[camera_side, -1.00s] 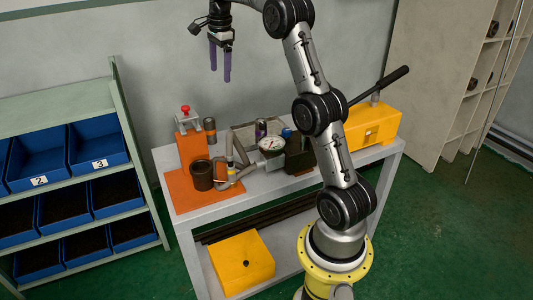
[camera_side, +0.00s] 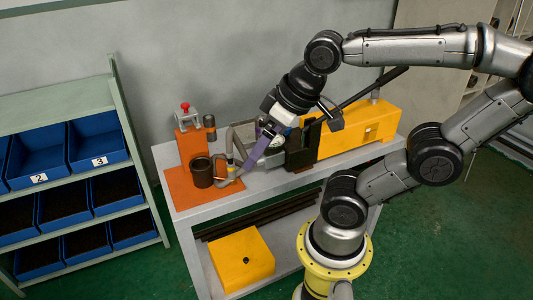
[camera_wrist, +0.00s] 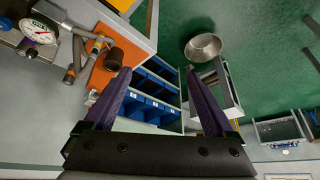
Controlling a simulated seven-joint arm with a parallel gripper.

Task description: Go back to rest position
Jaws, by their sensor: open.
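My arm now folds out to the right of the side view. The fingers overlap the pipe fittings and gauge area in the side view, and I cannot tell from it how far above they are.
A dial gauge (camera_wrist: 38,30) shows in the wrist view. Blue bins (camera_side: 95,145) stand left. The floor between shelf and bench is clear.

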